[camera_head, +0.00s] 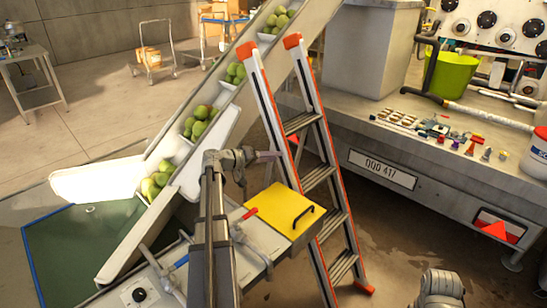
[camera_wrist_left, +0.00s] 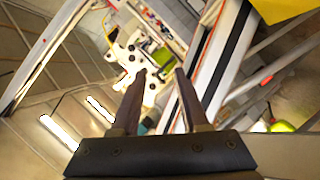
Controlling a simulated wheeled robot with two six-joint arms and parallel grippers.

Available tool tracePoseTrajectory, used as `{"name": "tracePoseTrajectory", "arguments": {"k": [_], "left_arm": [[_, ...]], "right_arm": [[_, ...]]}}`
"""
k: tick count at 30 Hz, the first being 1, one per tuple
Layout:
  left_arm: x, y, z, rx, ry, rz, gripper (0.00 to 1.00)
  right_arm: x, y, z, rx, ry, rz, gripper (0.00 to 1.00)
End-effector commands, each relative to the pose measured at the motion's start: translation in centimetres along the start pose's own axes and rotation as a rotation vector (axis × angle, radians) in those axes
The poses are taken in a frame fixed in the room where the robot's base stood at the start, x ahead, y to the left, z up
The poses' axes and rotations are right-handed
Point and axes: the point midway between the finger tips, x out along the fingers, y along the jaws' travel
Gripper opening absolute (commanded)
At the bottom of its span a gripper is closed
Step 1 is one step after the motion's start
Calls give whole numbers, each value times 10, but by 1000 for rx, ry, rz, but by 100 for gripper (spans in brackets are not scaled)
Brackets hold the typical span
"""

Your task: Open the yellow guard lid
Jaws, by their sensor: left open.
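The yellow guard lid (camera_head: 276,206) lies flat on the grey machine beside the conveyor's lower end. It has a black bar handle (camera_head: 303,216) near its right edge. A yellow corner of the lid (camera_wrist_left: 285,8) shows at the top right of the left wrist view, without its handle. My left gripper (camera_head: 268,156) is above and behind the lid, near the ladder's left rail, apart from the handle. Its two fingers are spread with nothing between them in the left wrist view (camera_wrist_left: 160,75). My right gripper does not show.
An orange and grey stepladder (camera_head: 318,178) stands close to the lid's right side. The sloped conveyor (camera_head: 213,120) carries green fruit to the left. A red-handled lever (camera_head: 250,213) is beside the lid. A trailer bench (camera_head: 450,150) with small items stands at right.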

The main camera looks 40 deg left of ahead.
Motion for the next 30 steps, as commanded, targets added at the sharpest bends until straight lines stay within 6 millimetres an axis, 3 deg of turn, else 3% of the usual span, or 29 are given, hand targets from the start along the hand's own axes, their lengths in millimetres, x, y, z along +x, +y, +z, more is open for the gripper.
{"name": "tracePoseTrajectory", "arguments": {"k": [9, 15, 25, 28, 30], "left_arm": [[-51, 2, -1, -1, 2, -2, 45], [-70, 1, 0, 0, 1, -1, 45], [-74, 0, 0, 0, 0, 0, 45], [-69, 0, 4, 3, -12, -2, 34], [-55, 2, 19, 17, -56, -13, 27]], "right_arm": [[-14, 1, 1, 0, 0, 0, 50], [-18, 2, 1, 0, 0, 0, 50], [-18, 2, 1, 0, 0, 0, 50], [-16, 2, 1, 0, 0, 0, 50], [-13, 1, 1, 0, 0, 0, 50]]}}
